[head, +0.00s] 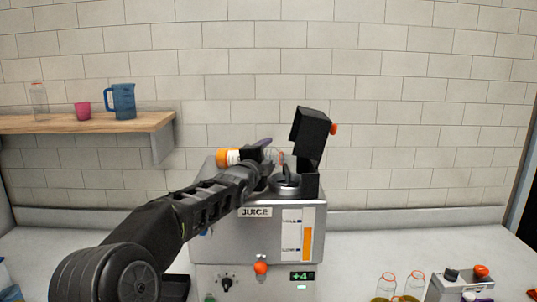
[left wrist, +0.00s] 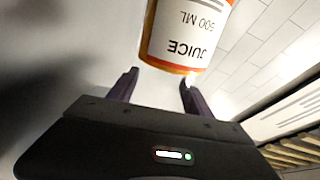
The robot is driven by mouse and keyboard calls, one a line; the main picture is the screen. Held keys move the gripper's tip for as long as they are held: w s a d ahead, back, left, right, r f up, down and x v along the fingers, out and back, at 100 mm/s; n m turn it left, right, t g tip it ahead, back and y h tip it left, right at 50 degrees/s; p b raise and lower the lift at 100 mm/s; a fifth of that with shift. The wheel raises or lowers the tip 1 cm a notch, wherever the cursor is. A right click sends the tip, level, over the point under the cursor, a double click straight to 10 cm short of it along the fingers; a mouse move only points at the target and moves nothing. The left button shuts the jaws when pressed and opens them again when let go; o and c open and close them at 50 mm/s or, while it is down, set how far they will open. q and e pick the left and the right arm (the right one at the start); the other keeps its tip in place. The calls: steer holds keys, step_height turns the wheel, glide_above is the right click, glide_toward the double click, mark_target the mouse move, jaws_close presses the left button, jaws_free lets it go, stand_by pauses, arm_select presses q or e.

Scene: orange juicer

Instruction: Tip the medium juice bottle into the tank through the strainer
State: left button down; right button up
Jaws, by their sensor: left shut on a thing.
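The juice bottle (head: 228,157) lies nearly level above the juicer's top, its orange end to the left and its other end to the right. It also shows in the left wrist view (left wrist: 188,35), with an orange body and a white label reading "JUICE 500 ML". My left gripper (head: 262,154) is shut on it, and its fingers (left wrist: 160,88) flank the bottle. The steel tank (head: 258,232) has a JUICE plate and a gauge with an orange column. A dark round piece (head: 286,181), maybe the strainer, sits on its top, partly hidden by my arm. My right gripper is out of view.
A black head with an orange knob (head: 311,130) rises right of the opening. Two small glass bottles (head: 400,288) and a control box (head: 462,288) stand at front right. A shelf (head: 150,122) holds a blue jug (head: 123,102) and pink cup (head: 83,111).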

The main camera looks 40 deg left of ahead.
arm_select(q)
steer(key=m+b, duration=0.1)
steer(key=r+m+b, duration=0.1)
steer(key=m, duration=0.1)
steer(key=shift+d+r, duration=0.15)
steer(key=shift+r, duration=0.15)
steer(key=r+m, duration=0.1)
steer(key=m, duration=0.2)
steer(key=shift+w+d+r+m, duration=0.15)
steer(key=shift+d+r+m, duration=0.15)
steer(key=shift+r+m, duration=0.1)
steer(key=shift+d+r+m, duration=0.2)
steer(key=shift+r+m, duration=0.3)
steer(key=shift+m, duration=0.4)
steer(key=shift+w+d, duration=0.1)
steer(key=shift+d, duration=0.05)
stand_by(1.6)
